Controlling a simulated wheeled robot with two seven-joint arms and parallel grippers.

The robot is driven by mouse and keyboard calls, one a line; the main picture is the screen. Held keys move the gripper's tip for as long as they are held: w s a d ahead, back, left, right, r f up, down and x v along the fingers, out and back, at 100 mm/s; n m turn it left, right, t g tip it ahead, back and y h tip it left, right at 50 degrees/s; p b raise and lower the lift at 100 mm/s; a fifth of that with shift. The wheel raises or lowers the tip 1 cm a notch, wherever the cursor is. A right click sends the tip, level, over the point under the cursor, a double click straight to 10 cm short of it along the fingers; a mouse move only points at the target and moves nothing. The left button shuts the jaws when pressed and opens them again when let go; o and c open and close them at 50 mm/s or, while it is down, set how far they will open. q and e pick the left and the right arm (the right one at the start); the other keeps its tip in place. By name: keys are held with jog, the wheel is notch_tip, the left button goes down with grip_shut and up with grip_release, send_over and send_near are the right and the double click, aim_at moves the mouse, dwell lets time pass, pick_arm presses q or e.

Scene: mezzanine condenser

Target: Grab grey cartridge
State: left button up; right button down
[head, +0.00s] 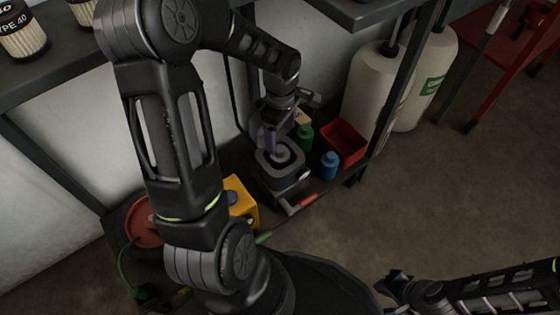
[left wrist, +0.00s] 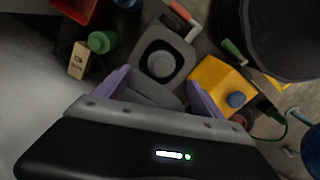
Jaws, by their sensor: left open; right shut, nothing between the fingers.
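A grey squarish unit (head: 283,178) with a dark round recess and a lighter grey round piece (head: 281,155) in its middle stands on the low shelf; I cannot tell which part is the cartridge. In the left wrist view the unit (left wrist: 186,48) and its round grey centre (left wrist: 160,64) lie just beyond my fingers. My left gripper (head: 270,138) is open above the unit's back side; its purple fingers (left wrist: 160,92) are spread apart with nothing held. My right gripper (head: 392,284) is shut and empty, low at the right, far from the shelf.
A red bin (head: 343,143), blue bottle (head: 329,165) and green bottle (head: 305,137) stand right of the unit. A yellow box (head: 242,199) with a blue knob is left. A red-handled tool (head: 300,204) lies in front. White filters (head: 22,38) sit on the upper shelf. Open floor lies right.

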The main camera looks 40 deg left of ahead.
aim_at(280, 148)
pick_arm(q)
jog(key=shift+f+b, duration=0.3)
jog(key=shift+f, duration=0.85)
jog(key=f+b, duration=0.2)
jog(key=f, duration=0.2)
jog(key=shift+s+f, duration=0.15)
jog(key=shift+s, duration=0.05)
jog(key=shift+w+f, duration=0.1)
jog(key=shift+f, duration=0.4)
grip_shut()
